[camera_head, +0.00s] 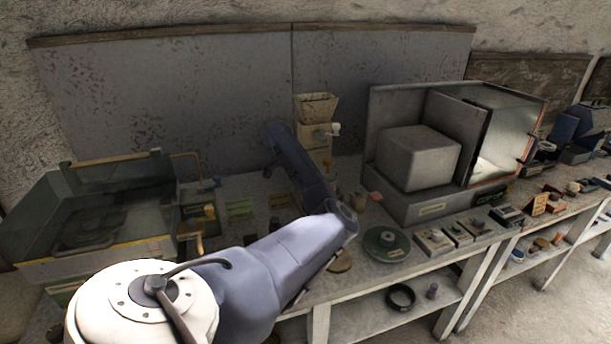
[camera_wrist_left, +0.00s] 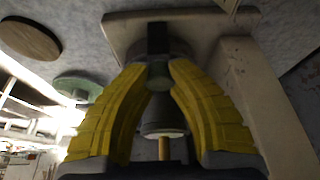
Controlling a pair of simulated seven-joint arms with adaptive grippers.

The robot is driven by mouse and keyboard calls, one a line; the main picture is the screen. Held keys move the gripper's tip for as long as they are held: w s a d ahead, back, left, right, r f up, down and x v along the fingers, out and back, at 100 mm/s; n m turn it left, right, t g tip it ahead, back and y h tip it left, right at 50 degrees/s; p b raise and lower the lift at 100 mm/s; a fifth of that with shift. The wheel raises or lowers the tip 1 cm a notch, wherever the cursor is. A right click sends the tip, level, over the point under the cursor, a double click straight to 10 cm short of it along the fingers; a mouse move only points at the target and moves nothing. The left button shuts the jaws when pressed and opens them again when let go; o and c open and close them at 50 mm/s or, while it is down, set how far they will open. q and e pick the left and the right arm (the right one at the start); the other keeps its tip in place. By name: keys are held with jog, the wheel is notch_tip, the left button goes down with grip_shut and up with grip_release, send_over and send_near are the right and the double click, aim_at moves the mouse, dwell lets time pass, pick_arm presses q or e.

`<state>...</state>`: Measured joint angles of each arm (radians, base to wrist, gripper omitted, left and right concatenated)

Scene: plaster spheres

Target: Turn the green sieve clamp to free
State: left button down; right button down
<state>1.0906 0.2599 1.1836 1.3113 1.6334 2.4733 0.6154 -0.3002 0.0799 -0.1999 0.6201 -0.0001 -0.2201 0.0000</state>
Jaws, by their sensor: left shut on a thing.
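My left arm reaches in from the lower left in the head view, toward the stand with the cream hopper (camera_head: 316,108); the arm hides its gripper there. In the left wrist view my left gripper (camera_wrist_left: 160,68) has its two yellow fingers closed on a dull grey-green round part (camera_wrist_left: 159,76), probably the sieve clamp. A dark upright bar (camera_wrist_left: 157,38) and a pale plate (camera_wrist_left: 122,30) lie just beyond the fingertips. A grey cone-like piece (camera_wrist_left: 163,118) shows between the fingers. I cannot tell the clamp's turn angle. My right gripper is not in view.
A green round plate (camera_head: 387,243) and a brown disc (camera_head: 340,261) lie on the bench near my arm. A glass-walled tank (camera_head: 90,215) stands left. A grey cabinet with a block (camera_head: 418,158) stands right, with several small items in front.

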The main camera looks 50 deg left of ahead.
pick_arm(q)
jog(key=m, duration=0.2)
jog(key=m+h, duration=0.1)
jog(key=m, duration=0.1)
jog(key=shift+w+r+m+g+h, duration=0.2)
jog(key=shift+m+g+h, duration=0.1)
jog(key=shift+g, duration=0.1)
jog(key=m, duration=0.2)
jog(key=m+g+h, duration=0.1)
jog(key=m, duration=0.1)
jog(key=shift+d+f+m, duration=0.1)
jog(key=shift+f+m, duration=0.1)
jog(key=shift+m, duration=0.2)
jog(key=shift+g, duration=0.3)
jog(key=c, duration=1.4)
grip_release()
jog(key=shift+d, duration=0.1)
